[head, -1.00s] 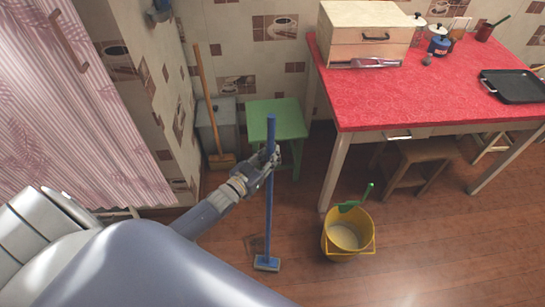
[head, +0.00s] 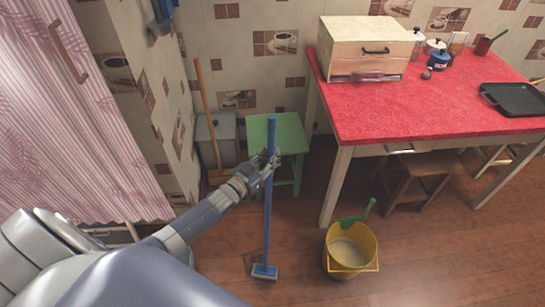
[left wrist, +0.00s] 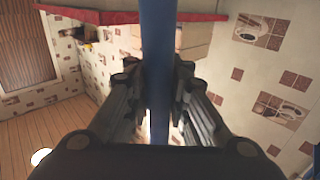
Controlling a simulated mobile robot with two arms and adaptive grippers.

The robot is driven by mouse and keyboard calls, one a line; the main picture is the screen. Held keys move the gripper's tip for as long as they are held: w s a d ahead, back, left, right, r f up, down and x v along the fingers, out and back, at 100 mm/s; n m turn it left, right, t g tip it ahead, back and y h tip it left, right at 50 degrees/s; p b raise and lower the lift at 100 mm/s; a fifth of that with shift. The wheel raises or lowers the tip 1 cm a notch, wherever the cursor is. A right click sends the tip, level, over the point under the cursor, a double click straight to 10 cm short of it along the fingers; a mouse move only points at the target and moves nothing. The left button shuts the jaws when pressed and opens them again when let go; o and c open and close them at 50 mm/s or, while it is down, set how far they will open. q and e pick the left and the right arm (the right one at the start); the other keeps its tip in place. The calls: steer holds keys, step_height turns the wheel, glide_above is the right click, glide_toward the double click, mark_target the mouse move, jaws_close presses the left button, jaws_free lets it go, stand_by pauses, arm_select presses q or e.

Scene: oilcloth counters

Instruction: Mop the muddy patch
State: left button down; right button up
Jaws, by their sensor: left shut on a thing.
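A mop with a long blue handle (head: 267,215) stands nearly upright in the head view, its flat head (head: 264,272) down at the floor. My left gripper (head: 268,160) is shut on the upper part of the handle. The left wrist view shows the blue handle (left wrist: 158,70) between the two fingers. A dark, brownish patch (head: 250,262) shows faintly on the wooden floor beside the mop head, partly hidden by it and by my arm. My right gripper is in neither view.
A yellow bucket (head: 351,252) with a green-handled tool (head: 357,214) stands right of the mop. A green stool (head: 289,137), a grey bin (head: 216,141) and a broom (head: 207,115) are behind. A red-topped table (head: 425,112) is at right. Floor between mop and bucket is clear.

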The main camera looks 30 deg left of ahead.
arm_select(q)
steer(key=w+b, duration=0.1)
steer(key=w+a+b, duration=0.2)
steer(key=w, duration=0.1)
stand_by(0.3)
steer(key=w+b, duration=0.1)
steer(key=w+a+b, duration=0.2)
steer(key=w, duration=0.1)
steer(key=shift+f+b, duration=0.2)
steer(key=shift+b, duration=0.2)
